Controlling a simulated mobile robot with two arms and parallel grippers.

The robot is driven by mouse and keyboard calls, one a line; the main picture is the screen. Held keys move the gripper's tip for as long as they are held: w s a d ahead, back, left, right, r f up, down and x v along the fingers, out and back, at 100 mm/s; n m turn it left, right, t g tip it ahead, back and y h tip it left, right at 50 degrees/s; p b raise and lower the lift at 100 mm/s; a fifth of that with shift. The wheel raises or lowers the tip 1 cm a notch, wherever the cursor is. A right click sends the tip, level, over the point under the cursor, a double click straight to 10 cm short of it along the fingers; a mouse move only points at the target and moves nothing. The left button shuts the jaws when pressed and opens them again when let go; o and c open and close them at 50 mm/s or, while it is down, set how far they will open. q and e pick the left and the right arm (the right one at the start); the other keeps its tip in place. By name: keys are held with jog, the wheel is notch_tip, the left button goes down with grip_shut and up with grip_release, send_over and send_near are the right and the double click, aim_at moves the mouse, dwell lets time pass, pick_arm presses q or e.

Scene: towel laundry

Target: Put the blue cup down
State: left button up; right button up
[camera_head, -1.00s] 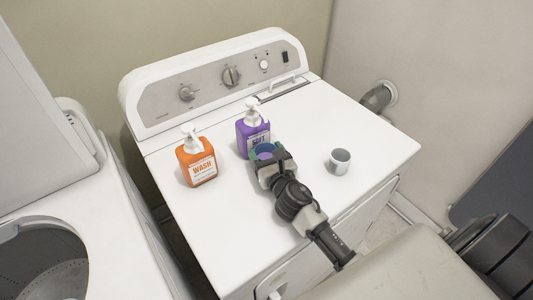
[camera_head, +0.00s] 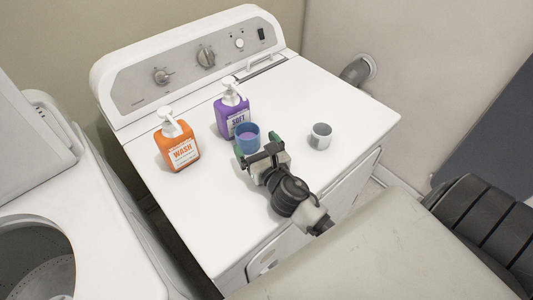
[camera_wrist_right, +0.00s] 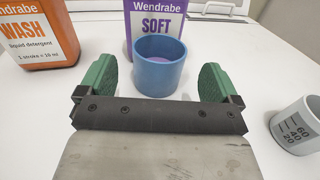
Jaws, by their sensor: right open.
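The blue cup (camera_head: 248,138) stands upright on the white machine top, just in front of the purple SOFT bottle (camera_head: 232,112). Purple shows inside the cup in the right wrist view (camera_wrist_right: 159,66). My right gripper (camera_head: 258,150) is open. In the right wrist view its green fingers (camera_wrist_right: 159,88) stand on both sides of the cup, with gaps between them and the cup wall. My left gripper is not in view.
An orange WASH bottle (camera_head: 177,143) stands left of the purple bottle. A grey-white measuring cup (camera_head: 320,136) stands to the right. The machine top (camera_head: 330,100) is clear behind that cup. An open washer (camera_head: 100,240) is at the left.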

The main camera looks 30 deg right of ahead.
jog(key=s, duration=0.3)
jog(key=s+b, duration=0.1)
jog(key=s, duration=0.1)
jog(key=shift+a+f, duration=0.1)
jog(key=shift+a, duration=0.15)
jog(key=shift+s, duration=0.85)
jog(key=shift+a, duration=0.1)
